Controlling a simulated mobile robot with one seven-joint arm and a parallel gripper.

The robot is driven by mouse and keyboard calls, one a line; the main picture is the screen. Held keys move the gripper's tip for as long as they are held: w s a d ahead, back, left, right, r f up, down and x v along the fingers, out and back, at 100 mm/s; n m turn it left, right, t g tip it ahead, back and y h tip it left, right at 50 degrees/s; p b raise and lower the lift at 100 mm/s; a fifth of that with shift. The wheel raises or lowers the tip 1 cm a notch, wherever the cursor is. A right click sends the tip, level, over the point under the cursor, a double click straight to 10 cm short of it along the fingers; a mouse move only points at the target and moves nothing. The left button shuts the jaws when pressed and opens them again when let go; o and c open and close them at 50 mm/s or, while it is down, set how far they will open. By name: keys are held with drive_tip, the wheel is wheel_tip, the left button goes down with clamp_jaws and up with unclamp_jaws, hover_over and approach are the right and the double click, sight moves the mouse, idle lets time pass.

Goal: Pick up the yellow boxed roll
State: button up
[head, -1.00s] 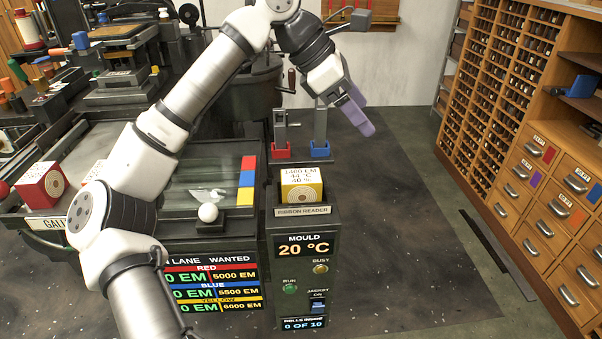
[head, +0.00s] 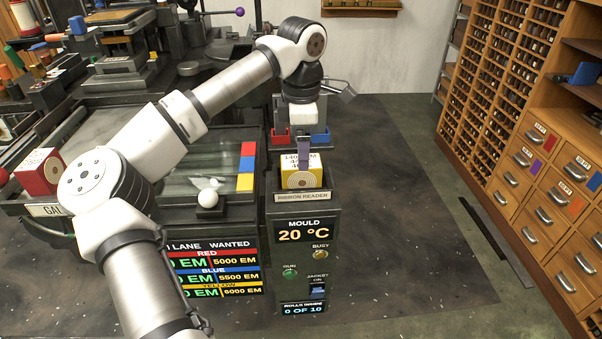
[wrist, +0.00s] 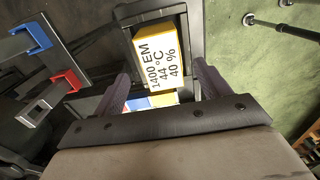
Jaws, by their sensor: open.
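The yellow boxed roll (head: 297,178) sits in the tray on top of the ribbon reader (head: 303,199). It is a yellow box with a white printed label and a ringed disc on its front. In the wrist view the box (wrist: 161,58) shows its label, 1400 EM, 44 °C, 40 %, ahead of the fingers. My gripper (head: 303,158) is just above the box and points down at it; one purple-grey finger overlaps the box in the head view. In the wrist view my gripper (wrist: 164,85) is open, its fingers apart with nothing held. I cannot tell whether a finger touches the box.
A red holder (head: 280,135) and a blue holder (head: 321,137) stand right behind the reader tray. A red boxed roll (head: 39,172) sits at the left. A white ball knob (head: 208,198) is left of the reader.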

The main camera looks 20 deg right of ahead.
sight(301, 174)
wheel_tip(301, 174, down, 5)
drive_tip(key=shift+s+f+p, duration=0.1)
drive_tip(key=shift+p, duration=0.25)
drive_tip(key=shift+c, duration=0.2)
drive_tip(key=c, duration=1.1)
